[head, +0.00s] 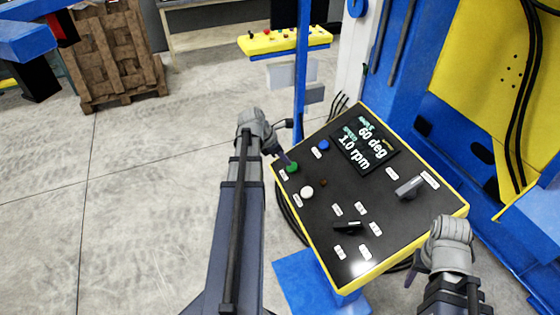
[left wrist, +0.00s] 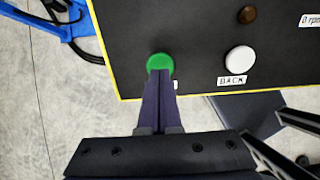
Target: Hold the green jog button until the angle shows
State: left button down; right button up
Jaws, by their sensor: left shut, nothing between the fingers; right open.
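The green jog button (head: 292,168) sits at the left edge of the black, yellow-rimmed control panel (head: 325,260). My left gripper (head: 285,160) is shut and empty, with its tips at the button. In the left wrist view, the shut fingertips (left wrist: 160,74) overlap the near edge of the green button (left wrist: 160,62). I cannot tell whether it is pressed in. The display (head: 365,146) reads 60 deg and 1.0 rpm. My right gripper (head: 411,277) is open, by the panel's lower right edge, partly hidden by its wrist.
A white button (head: 307,192), labelled BACK in the left wrist view, lies beside the green one. A blue button (head: 323,145), a black knob (head: 347,228) and a grey selector (head: 409,188) are also on the panel. A blue post (head: 301,75) stands behind it.

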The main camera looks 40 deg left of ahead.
aim_at(292, 167)
pick_arm(q)
jog(key=shift+b+x, duration=0.55)
jog(key=shift+x, duration=0.45)
jog(key=shift+w+d+f+b, duration=0.1)
jog(key=shift+w+f+b, duration=0.1)
jog(key=shift+f+b, duration=0.35)
jog(key=shift+d+f+b, duration=0.15)
jog(key=shift+f+b, duration=0.05)
jog(key=shift+b, duration=0.15)
jog(key=shift+s, duration=0.1)
jog(key=shift+d, duration=0.1)
jog(key=shift+w, duration=0.25)
dwell(5.7)
